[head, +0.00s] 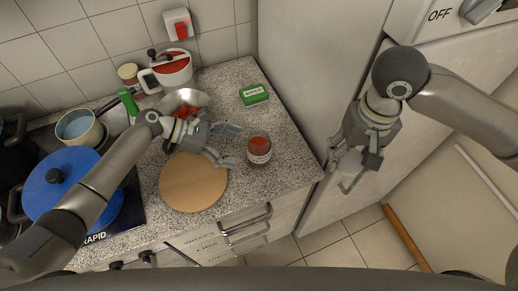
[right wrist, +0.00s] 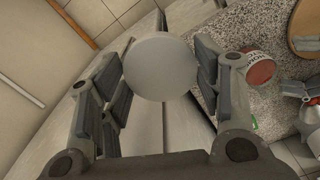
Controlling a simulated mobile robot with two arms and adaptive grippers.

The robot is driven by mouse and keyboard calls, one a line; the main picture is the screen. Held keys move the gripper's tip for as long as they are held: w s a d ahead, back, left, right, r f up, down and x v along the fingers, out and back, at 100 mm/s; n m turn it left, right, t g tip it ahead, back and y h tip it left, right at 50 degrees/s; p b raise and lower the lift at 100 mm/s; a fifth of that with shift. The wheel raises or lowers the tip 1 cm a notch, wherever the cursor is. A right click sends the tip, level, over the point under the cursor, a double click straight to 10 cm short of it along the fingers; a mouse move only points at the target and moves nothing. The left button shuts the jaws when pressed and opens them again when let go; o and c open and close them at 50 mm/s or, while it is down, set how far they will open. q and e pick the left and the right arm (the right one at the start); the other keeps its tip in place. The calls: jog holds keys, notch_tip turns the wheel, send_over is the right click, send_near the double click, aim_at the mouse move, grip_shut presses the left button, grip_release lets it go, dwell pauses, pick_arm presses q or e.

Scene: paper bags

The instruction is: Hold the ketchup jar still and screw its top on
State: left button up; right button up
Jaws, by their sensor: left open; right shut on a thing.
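The ketchup jar (head: 259,150), red with a pale label, stands upright on the granite counter near its right edge. Its top is off, and red shows at its mouth. It also appears in the right wrist view (right wrist: 261,70). My left gripper (head: 236,146) is open just left of the jar, its fingers pointing toward it; I cannot tell whether they touch. My right gripper (head: 352,167) is shut on the round, pale grey top (right wrist: 160,67), holding it in the air right of the counter, in front of the fridge and apart from the jar.
A round wooden board (head: 193,183) lies left of the jar. A green box (head: 254,94) lies behind it. A metal bowl (head: 185,98) with red contents and a blue-lidded pot (head: 75,186) are further left. The fridge (head: 310,100) borders the counter on the right.

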aim_at(249, 150)
pick_arm(q)
jog(key=b+x, duration=0.1)
jog(key=x, duration=0.4)
jog(key=shift+w+d, duration=0.1)
jog(key=shift+w, duration=0.1)
pick_arm(e)
jog(key=shift+w+f, duration=0.25)
jog(key=shift+f, duration=0.65)
pick_arm(q)
jog(key=shift+x, duration=0.95)
pick_arm(e)
jog(key=shift+s, duration=0.15)
pick_arm(q)
jog(key=shift+s+d+f, duration=0.1)
jog(key=shift+d+f, duration=0.05)
jog(key=c, duration=1.3)
